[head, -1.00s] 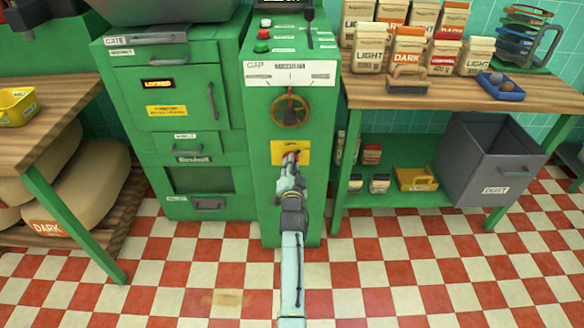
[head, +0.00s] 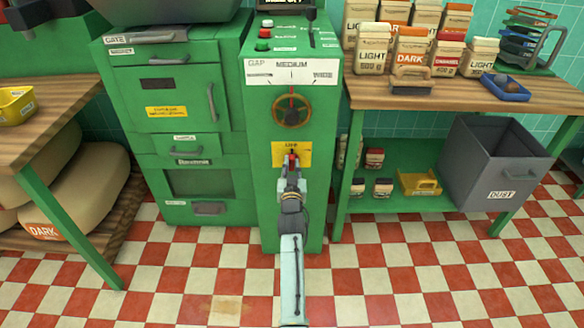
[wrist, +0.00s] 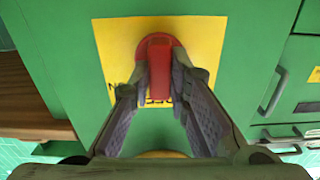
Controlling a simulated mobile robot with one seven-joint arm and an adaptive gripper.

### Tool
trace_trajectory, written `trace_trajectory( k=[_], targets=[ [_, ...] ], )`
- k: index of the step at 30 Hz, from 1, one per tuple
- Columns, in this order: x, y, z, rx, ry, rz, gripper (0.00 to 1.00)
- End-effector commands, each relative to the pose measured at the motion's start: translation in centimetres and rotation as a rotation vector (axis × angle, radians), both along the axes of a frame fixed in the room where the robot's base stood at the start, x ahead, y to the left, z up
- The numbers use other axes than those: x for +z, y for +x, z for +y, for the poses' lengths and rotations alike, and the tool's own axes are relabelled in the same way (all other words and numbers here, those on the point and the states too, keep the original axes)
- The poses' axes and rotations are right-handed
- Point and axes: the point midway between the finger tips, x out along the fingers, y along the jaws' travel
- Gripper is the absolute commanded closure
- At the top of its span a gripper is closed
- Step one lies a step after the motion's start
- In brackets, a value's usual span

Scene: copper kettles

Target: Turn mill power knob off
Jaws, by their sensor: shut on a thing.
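The red power knob (wrist: 158,50) sits on a yellow plate (wrist: 115,40) on the green mill front. In the wrist view its raised bar stands upright in the picture, with a finger pad on each side. My gripper (wrist: 160,82) is shut on this bar. Lettering on the plate is partly hidden by the fingers. In the head view my gripper (head: 291,163) reaches up to the knob and covers most of it, on the yellow plate (head: 305,152) below the gap wheel.
The brown gap wheel (head: 292,111) is just above the plate. A cabinet with a dark display (head: 157,84) adjoins on the left. A wooden table with bags (head: 410,50) and a grey dust bin (head: 495,165) are on the right. The checkered floor in front is clear.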

Motion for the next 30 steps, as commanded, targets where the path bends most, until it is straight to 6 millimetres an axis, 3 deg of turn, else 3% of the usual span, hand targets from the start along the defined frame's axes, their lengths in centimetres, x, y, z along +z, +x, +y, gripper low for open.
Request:
trace_trajectory(
  k=[18, 19, 27, 30],
  targets=[
    [-0.05, -0.01, 0.02, 0.000, -0.042, 0.001, 1.00],
    [-0.05, -0.01, 0.02, 0.000, -0.042, 0.001, 0.81],
    [-0.03, -0.01, 0.02, 0.000, -0.040, 0.001, 0.63],
    [-0.03, -0.01, 0.02, 0.000, -0.040, 0.001, 0.63]
  ],
)
